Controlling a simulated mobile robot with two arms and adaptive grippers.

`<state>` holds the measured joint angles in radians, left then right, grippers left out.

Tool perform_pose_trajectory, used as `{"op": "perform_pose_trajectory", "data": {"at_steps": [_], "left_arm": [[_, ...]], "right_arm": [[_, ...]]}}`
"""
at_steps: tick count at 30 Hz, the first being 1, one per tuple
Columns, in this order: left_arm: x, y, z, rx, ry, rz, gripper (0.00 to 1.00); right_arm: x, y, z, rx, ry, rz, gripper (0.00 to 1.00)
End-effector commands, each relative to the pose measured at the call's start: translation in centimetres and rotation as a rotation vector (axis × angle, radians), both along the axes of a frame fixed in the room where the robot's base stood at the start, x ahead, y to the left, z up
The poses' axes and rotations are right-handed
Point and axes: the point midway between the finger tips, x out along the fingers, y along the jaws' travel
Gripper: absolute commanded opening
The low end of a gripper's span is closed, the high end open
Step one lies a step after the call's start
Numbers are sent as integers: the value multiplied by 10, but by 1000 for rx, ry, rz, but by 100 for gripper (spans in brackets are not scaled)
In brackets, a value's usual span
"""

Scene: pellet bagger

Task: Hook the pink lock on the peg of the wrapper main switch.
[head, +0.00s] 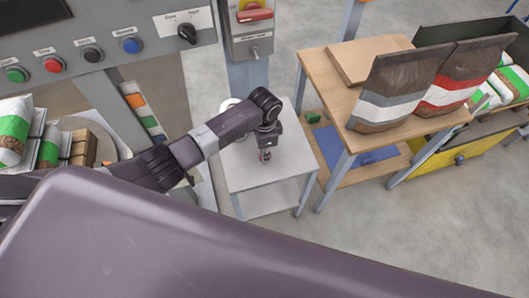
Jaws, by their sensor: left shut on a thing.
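My left gripper (265,152) points down over the small white table (285,165) in the middle of the head view. It is shut on a small pinkish-red thing at its fingertips, which looks like the pink lock (264,156); the fingers hide most of it. The main switch (255,14), with a red handle on a yellow plate, is on a grey box on a post at the top. A small metal peg (254,51) sticks out below the switch. The gripper is well below the peg and apart from it. My right gripper is not in view.
A control panel (120,50) with coloured buttons and a black knob stands at the upper left. A wooden table (335,92) with a cardboard stack and filled bags stands to the right. Something white and round (229,106) is partly hidden behind my left arm.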

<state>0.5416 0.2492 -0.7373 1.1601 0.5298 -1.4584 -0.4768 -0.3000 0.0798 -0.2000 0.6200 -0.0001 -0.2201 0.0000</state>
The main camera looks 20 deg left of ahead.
Motion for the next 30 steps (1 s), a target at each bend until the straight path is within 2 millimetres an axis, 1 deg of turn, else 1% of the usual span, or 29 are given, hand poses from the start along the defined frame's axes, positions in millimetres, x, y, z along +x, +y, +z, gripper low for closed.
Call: {"op": "perform_pose_trajectory", "data": {"at_steps": [1, 2, 6, 15, 20, 21, 23, 30], "left_arm": [[0, 0, -3, -1, 1, 0, 0], [0, 0, -3, -1, 1, 0, 15], [0, 0, -2, -1, 1, 0, 30], [0, 0, -2, 0, 0, 0, 31], [0, 0, -5, 1, -1, 0, 31], [2, 0, 9, -1, -4, 1, 31], [2, -1, 21, -2, -4, 0, 31], [-6, 10, 54, 0, -2, 1, 31]], "right_arm": [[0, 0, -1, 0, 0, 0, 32], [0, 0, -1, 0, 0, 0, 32], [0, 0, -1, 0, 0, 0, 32], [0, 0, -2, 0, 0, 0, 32], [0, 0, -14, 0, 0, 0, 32], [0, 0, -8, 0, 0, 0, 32], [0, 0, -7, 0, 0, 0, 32], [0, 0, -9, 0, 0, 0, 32]]}}
